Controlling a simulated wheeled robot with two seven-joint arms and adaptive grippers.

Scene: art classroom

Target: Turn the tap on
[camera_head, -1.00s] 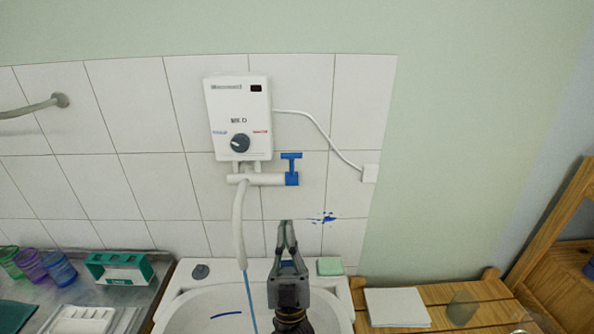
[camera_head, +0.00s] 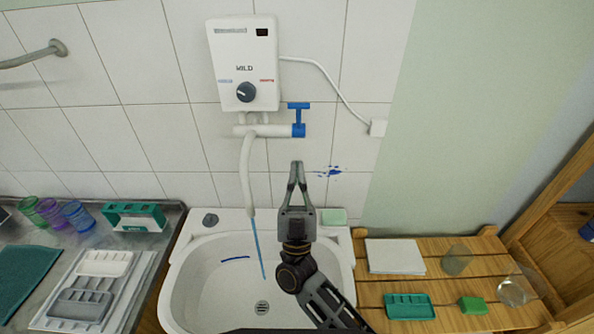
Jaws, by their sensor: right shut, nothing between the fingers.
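The tap is a white pipe fitting with a blue T-shaped handle (camera_head: 299,119) on the tiled wall, under a white water heater box (camera_head: 244,62) with a dark dial. A white spout (camera_head: 247,176) hangs down from the fitting, and a thin blue stream (camera_head: 258,247) runs from its end into the white sink (camera_head: 208,262). My right gripper (camera_head: 297,166) is shut and empty. It points up the wall, below the blue handle and apart from it in the picture. My left gripper is out of view.
A green soap bar (camera_head: 333,217) and a dark plug (camera_head: 210,219) sit on the sink's back rim. Colored glasses (camera_head: 78,215) and a teal holder (camera_head: 136,216) stand at left. A wooden slatted bench (camera_head: 455,298) holds paper (camera_head: 394,256) at right. Blue splashes mark the wall.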

